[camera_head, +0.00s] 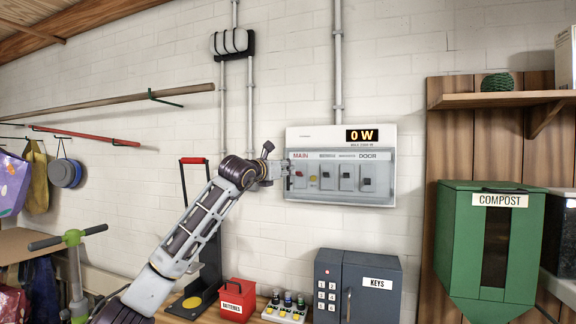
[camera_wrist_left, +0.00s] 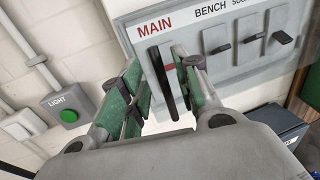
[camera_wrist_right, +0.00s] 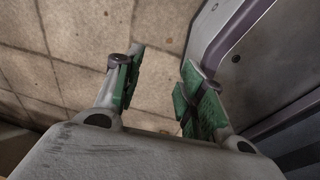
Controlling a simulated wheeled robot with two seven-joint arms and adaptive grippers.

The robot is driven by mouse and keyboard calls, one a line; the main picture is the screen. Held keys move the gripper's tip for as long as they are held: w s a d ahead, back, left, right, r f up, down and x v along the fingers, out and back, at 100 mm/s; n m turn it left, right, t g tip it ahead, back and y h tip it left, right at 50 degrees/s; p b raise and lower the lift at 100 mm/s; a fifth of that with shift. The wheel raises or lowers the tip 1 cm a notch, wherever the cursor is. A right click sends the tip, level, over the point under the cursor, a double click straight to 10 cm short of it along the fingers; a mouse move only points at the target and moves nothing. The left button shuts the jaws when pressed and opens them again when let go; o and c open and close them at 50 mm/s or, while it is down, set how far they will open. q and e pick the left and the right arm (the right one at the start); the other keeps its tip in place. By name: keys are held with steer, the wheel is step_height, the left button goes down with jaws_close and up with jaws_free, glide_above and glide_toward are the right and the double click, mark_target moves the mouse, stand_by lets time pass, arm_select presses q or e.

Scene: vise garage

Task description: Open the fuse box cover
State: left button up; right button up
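The fuse box (camera_head: 315,137) is a pale grey panel on the white brick wall, with a lit "0 W" display and a row of switches labelled MAIN to DOOR. Its lower front (camera_head: 343,198) seems shut; I cannot tell where the cover's edges run. My left gripper (camera_head: 280,169) is at the panel's left edge. In the left wrist view the open left gripper (camera_wrist_left: 160,92) has green-padded fingers on either side of a dark upright bar (camera_wrist_left: 160,75) below the word MAIN, with the bar nearer the right finger. My right gripper (camera_wrist_right: 155,88) is open and empty, away from the box.
A grey key cabinet (camera_head: 357,285), a red battery box (camera_head: 237,299) and a rack of small items (camera_head: 286,307) stand below. A green compost bin (camera_head: 487,245) is at the right. In the left wrist view a light switch (camera_wrist_left: 69,115) is at the left.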

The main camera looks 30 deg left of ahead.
arm_select(q)
steer(key=shift+w+p, duration=0.85)
steer(key=shift+w, duration=0.5)
jaws_close()
arm_select(e)
steer(key=shift+w+a+r, duration=0.1)
steer(key=shift+a+r, duration=0.2)
steer(key=shift+r, duration=0.25)
steer(key=shift+a+r, duration=0.25)
steer(key=shift+r, duration=0.25)
